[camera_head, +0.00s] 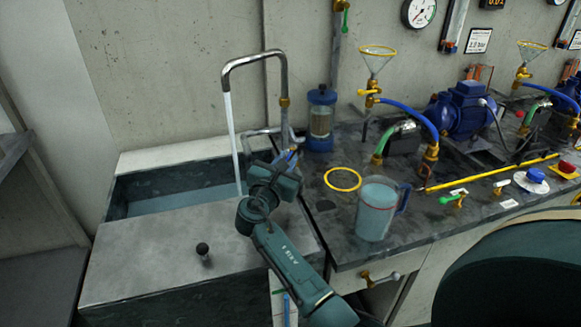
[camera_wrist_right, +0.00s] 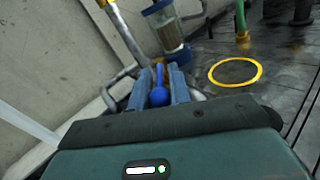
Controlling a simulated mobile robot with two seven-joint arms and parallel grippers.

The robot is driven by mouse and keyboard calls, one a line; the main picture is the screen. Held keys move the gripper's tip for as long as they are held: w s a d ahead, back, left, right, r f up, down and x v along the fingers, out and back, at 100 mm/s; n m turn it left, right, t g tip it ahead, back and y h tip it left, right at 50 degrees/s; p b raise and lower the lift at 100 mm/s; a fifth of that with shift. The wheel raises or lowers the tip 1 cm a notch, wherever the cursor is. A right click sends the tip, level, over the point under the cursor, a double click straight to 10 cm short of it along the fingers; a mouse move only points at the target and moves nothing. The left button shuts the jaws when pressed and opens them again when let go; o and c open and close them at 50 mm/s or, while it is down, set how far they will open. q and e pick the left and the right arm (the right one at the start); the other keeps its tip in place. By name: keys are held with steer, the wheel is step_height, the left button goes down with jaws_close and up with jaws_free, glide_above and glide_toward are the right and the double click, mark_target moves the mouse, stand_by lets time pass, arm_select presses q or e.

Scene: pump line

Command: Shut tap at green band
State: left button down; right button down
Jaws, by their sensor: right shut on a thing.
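The tap is a tall curved metal spout (camera_head: 254,58) at the sink's back right. A stream of water (camera_head: 233,145) runs from it into the sink (camera_head: 150,172), where bluish water stands; the stream also shows in the right wrist view (camera_wrist_right: 28,125). My right gripper (camera_head: 290,158) is at the base of the tap. In the right wrist view its fingers (camera_wrist_right: 166,84) are shut on a blue lever (camera_wrist_right: 158,97) with a round end. I cannot make out a green band at the sink. My left gripper is not in view.
A clear jug (camera_head: 377,210) of bluish liquid stands on the dark counter right of my right arm. A yellow ring (camera_head: 342,179) and a blue-capped filter (camera_head: 320,120) are behind it. A grey cover with a black knob (camera_head: 203,249) spans the sink's front.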

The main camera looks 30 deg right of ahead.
steer(key=shift+w+a+m+g+h, duration=0.2)
steer(key=shift+w+m+g+h, duration=0.05)
steer(key=shift+m+g+h, duration=0.3)
steer(key=shift+m+g+b, duration=0.25)
steer(key=shift+g+b, duration=0.1)
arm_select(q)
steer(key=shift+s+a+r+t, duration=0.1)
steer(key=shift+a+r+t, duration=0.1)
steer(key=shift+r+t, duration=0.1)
arm_select(e)
steer(key=shift+w, duration=0.1)
steer(key=c, duration=1.5)
jaws_free()
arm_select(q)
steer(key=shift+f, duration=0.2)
